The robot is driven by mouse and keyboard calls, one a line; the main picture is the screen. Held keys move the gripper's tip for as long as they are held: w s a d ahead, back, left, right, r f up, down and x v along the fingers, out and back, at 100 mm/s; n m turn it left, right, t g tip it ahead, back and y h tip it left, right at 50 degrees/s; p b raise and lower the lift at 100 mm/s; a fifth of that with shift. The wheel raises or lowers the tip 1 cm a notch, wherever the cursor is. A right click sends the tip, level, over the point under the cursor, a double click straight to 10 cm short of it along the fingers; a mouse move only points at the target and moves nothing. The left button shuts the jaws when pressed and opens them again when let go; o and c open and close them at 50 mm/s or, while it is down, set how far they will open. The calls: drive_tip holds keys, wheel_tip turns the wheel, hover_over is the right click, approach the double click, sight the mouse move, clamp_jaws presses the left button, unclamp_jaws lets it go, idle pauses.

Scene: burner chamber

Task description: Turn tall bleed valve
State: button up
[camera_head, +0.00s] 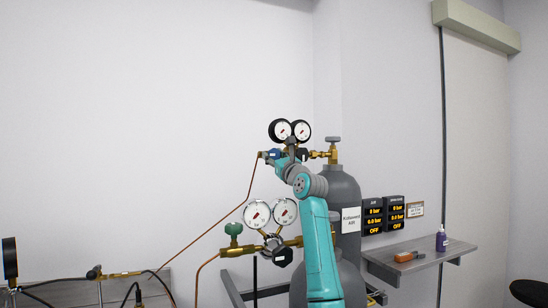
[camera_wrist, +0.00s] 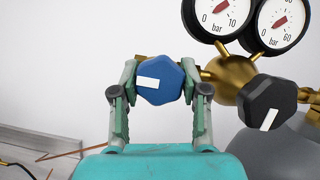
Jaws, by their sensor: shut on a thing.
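The tall bleed valve has a blue faceted knob (camera_wrist: 160,80) with a white mark, seen in the wrist view. My gripper (camera_wrist: 160,88) has one finger on each side of the knob and is shut on it. In the head view the blue knob (camera_head: 273,153) is small, at the left of the upper regulator (camera_head: 291,143), and my gripper (camera_head: 280,157) is at it. My arm comes up from below and hides part of the regulator and cylinder. The white mark on the knob lies nearly level, tilted slightly.
Two gauges and a black knob (camera_wrist: 268,100) sit right of the blue knob. A lower regulator with a green knob (camera_head: 233,230) stands left of my arm. A grey cylinder (camera_head: 345,190) is behind my arm. A shelf (camera_head: 410,258) with a purple bottle (camera_head: 441,240) is at right.

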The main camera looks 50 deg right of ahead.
drive_tip(key=o, duration=1.2)
drive_tip(key=shift+f, duration=0.1)
drive_tip(key=shift+c, duration=0.2)
drive_tip(key=shift+s, duration=0.1)
drive_tip(key=v, duration=1.1)
drive_tip(key=shift+s+a+f, duration=0.15)
drive_tip(key=shift+s+a, duration=0.05)
drive_tip(key=shift+s, duration=0.1)
